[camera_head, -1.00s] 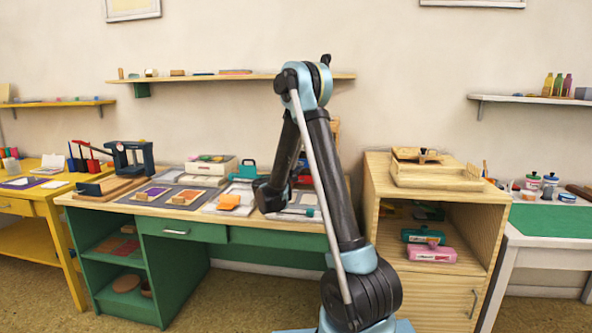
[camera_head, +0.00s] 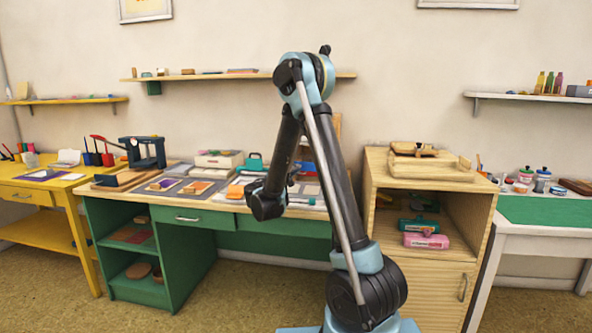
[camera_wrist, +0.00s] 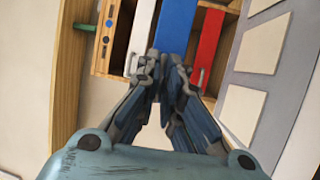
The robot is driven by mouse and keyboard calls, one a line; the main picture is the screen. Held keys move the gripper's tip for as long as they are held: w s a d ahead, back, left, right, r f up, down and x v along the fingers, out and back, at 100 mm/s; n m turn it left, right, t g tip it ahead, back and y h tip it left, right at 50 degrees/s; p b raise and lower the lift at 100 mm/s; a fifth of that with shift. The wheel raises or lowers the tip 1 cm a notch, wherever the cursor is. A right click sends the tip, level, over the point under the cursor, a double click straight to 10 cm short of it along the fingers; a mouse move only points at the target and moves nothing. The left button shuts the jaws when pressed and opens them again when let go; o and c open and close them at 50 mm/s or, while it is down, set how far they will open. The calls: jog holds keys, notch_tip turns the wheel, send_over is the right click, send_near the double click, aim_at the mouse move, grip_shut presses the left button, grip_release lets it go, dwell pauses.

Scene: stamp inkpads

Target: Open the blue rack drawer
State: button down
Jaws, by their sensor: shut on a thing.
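In the wrist view, a light wooden rack (camera_wrist: 101,55) holds a white drawer (camera_wrist: 143,30), a blue drawer (camera_wrist: 175,27) and a red drawer (camera_wrist: 207,45) side by side. My gripper (camera_wrist: 167,62) is at the near end of the blue drawer, its fingers close together and shut on it. The fingers hide its handle and the exact contact. I cannot tell how far the blue drawer stands out of the rack. In the head view, my arm hides most of the rack and the fingertips.
The green desk (camera_head: 180,275) carries pads, papers and boxes. A wooden cabinet (camera_head: 425,290) with an open shelf stands right of my arm. A wall shelf (camera_head: 215,77) hangs above the desk. Carpeted floor (camera_head: 230,305) in front of the desk is clear.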

jog(key=shift+s+a, duration=0.35)
jog(key=shift+s, duration=0.45)
jog(key=c, duration=1.8)
grip_release()
jog(key=shift+w+f, duration=0.1)
jog(key=shift+f, duration=0.05)
jog(key=v, duration=1.2)
jog(key=shift+d, duration=0.1)
